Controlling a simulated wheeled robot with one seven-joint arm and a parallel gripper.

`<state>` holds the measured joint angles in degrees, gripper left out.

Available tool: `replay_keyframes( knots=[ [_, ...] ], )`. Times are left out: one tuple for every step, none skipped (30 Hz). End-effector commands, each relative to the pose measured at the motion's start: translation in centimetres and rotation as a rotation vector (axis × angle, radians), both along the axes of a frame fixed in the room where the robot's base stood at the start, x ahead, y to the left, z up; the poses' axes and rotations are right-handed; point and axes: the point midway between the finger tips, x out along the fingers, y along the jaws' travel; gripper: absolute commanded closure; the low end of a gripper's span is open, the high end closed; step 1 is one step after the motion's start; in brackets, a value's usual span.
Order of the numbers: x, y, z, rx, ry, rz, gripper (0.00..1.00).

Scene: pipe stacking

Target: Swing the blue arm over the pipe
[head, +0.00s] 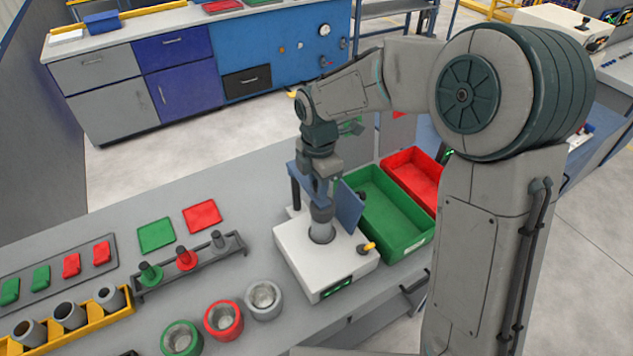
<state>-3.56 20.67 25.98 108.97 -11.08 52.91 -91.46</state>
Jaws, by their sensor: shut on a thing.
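A grey pipe (321,213) stands upright in the round opening of a white box (305,272) on the bench. My gripper (322,196) points straight down at the pipe's upper end and looks shut on it. The blue arm (349,208) is a flat blue piece at the box, just behind and to the right of my gripper. Its part at the left (296,188) shows beside the wrist. My gripper hides its middle, so I cannot tell whether it touches the pipe.
A green bin (428,243) and a red bin (412,170) stand close behind and right of the box. A yellow knob (367,247) sticks out of the box's right side. A rack with pegs (190,272) and several ring-shaped cups (223,318) lie to the left.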

Motion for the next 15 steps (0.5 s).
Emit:
replay_keyframes(
  knots=[
    [0.11,-0.02,0.1,0.0,-0.004,0.005,1.0],
    [0.12,-0.03,0.1,0.0,-0.004,0.005,1.0],
    [0.14,-0.05,0.1,0.001,-0.004,0.005,1.0],
    [0.15,-0.07,0.1,0.001,-0.004,0.005,1.0],
    [0.17,-0.08,0.1,0.0,-0.005,0.005,1.0],
    [0.17,-0.1,0.1,0.0,-0.005,0.004,1.0],
    [0.18,-0.11,0.1,0.0,-0.005,0.004,1.0],
    [0.19,-0.12,0.1,0.0,-0.005,0.004,1.0],
    [0.2,-0.14,0.1,0.0,-0.005,0.003,1.0],
    [0.21,-0.15,0.11,0.0,-0.005,0.003,1.0],
    [0.21,-0.15,0.11,-0.001,-0.006,0.003,0.7],
    [0.21,-0.15,0.11,0.0,-0.005,0.002,0.59],
    [0.21,-0.15,0.1,0.0,-0.005,0.002,0.54],
    [0.2,-0.15,0.09,0.0,-0.005,0.002,0.54],
    [0.19,-0.14,0.08,-0.001,-0.004,0.002,0.54]
  ],
)
